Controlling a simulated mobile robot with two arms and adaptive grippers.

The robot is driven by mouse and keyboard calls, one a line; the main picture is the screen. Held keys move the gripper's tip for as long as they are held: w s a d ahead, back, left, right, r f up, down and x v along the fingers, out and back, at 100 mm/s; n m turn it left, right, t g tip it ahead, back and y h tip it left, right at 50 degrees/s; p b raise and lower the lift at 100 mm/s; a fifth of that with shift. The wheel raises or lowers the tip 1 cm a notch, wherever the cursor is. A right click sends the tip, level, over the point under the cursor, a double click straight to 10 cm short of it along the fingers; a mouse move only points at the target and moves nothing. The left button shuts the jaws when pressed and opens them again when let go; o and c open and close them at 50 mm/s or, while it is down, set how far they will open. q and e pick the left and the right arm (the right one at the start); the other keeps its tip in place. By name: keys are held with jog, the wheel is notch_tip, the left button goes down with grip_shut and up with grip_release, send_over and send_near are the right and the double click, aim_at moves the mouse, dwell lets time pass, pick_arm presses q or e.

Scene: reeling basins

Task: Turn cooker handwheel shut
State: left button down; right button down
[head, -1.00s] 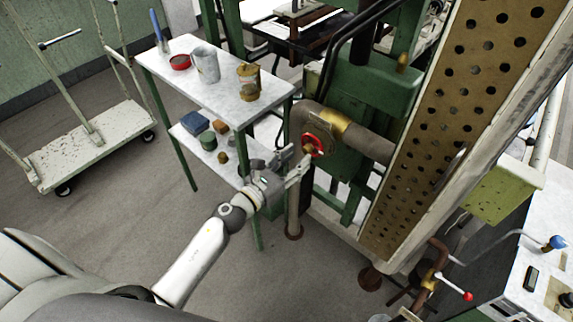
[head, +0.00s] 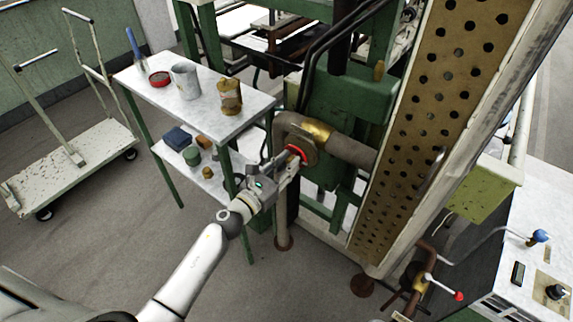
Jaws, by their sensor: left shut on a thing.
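The red cooker handwheel (head: 297,152) sits on the pipe fitting in the middle of the head view. My left gripper (head: 287,161) is at the wheel, shut on it, and its fingers hide much of the rim. The wheel faces toward me and to the left. A brass collar (head: 318,131) and a thick grey pipe (head: 350,150) run right from the fitting to the perforated panel. My right gripper is not in view.
The perforated panel (head: 425,120) rises at right. A cart (head: 75,165) stands far left.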

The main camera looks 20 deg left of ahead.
pick_arm(q)
jog(key=shift+f+m+p, duration=0.1)
jog(key=shift+m+p, duration=1.15)
jog(key=shift+m, duration=13.15)
jog(key=c, duration=1.4)
grip_release()
jog(key=shift+o, duration=0.2)
